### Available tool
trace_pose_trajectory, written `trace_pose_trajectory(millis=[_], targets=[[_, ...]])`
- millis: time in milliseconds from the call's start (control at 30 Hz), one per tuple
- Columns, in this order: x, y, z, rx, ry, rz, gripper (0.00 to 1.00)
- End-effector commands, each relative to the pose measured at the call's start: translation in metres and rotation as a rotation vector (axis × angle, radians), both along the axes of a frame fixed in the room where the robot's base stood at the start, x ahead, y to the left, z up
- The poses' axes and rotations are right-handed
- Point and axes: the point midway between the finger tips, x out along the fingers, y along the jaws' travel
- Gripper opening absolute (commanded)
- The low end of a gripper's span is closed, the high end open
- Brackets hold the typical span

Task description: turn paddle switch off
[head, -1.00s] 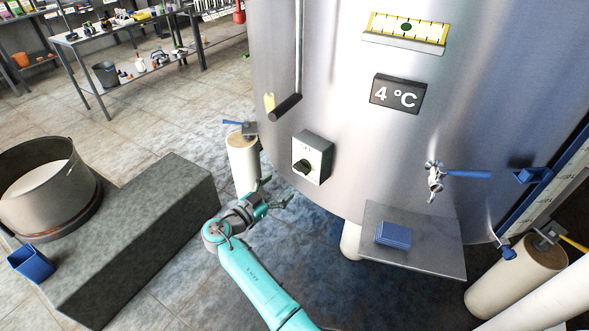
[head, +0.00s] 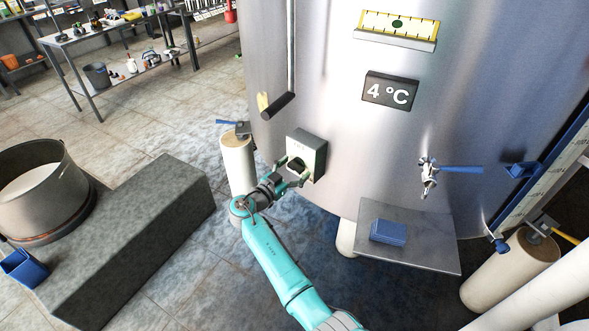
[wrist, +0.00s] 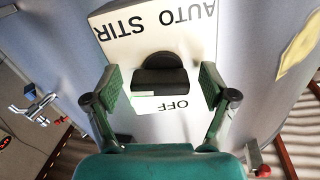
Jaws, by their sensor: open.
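The paddle switch is a black knob (wrist: 160,76) on a pale switch box (head: 309,150) fixed to the front of the steel tank. In the wrist view the box face (wrist: 200,36) reads "AUTO", "STIR" and "OFF", upside down. My gripper (head: 295,172) is at the box. In the wrist view my gripper (wrist: 160,88) is open, one green-padded finger on each side of the knob. Gaps show between the pads and the knob, so it is not held. In the head view the fingers partly hide the knob.
A dark handle (head: 278,107) hangs on the tank above left of the box. A stone block (head: 130,225) with a pot (head: 40,185) is at left.

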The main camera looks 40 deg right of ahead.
Motion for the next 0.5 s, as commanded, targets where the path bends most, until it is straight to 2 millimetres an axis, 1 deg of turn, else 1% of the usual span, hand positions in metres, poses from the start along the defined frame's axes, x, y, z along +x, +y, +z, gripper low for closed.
trace_pose_trajectory(millis=[67, 100, 167, 200, 267, 300, 500], targets=[[0.0000, 0.0001, 0.0001, 0.000, 0.000, 0.000, 0.83], [0.0000, 0.0001, 0.0001, 0.000, 0.000, 0.000, 0.73], [-0.0001, 0.0002, 0.0001, 0.000, 0.000, 0.000, 0.58], [-0.0001, 0.0002, 0.0001, 0.000, 0.000, 0.000, 0.48], [-0.0001, 0.0002, 0.0001, 0.000, 0.000, 0.000, 0.33], [-0.0001, 0.0002, 0.0002, 0.000, 0.000, 0.000, 0.23], [-0.0001, 0.0002, 0.0003, -0.001, 0.005, 0.000, 0.23]])
